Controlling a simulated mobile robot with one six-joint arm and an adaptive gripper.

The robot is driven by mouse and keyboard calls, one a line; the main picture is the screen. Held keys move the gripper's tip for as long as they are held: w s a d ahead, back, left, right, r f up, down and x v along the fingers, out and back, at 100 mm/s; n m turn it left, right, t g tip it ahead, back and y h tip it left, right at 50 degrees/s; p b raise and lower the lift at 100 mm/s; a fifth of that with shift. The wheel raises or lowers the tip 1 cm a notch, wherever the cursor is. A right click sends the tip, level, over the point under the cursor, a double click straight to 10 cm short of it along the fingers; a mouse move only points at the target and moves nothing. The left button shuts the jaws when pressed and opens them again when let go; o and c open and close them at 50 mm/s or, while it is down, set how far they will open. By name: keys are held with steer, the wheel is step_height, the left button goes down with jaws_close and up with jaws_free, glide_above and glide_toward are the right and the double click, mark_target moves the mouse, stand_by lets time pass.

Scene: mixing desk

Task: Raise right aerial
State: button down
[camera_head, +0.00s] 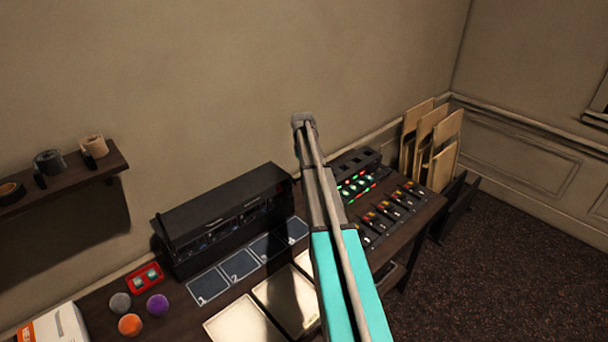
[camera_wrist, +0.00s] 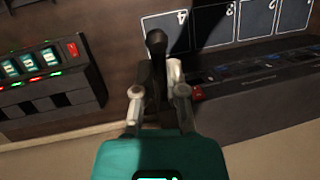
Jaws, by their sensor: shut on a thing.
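The long black set with the aerials (camera_head: 225,218) stands against the wall on the desk. It also fills the right of the wrist view (camera_wrist: 265,110). In the wrist view, the right aerial (camera_wrist: 156,42) is a dark rod with a rounded tip, beside the end of the set nearest tile 4. My gripper (camera_wrist: 160,95) has its two fingers on either side of the rod and is shut on it. The rod's lower part is hidden between the fingers, and I cannot tell its exact tilt. In the head view, my arm hides the gripper and this aerial.
Numbered dark tiles (camera_head: 240,264) lie in front of the set. A unit with lit displays (camera_wrist: 40,75) stands close beside the gripper. Coloured switches (camera_head: 390,212) line the desk's right side. Wooden boards (camera_head: 430,140) lean beyond. A shelf (camera_head: 75,178) hangs at left.

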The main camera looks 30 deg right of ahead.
steer(key=shift+w+a, duration=0.1)
steer(key=shift+w, duration=0.05)
steer(key=c, duration=0.7)
jaws_free()
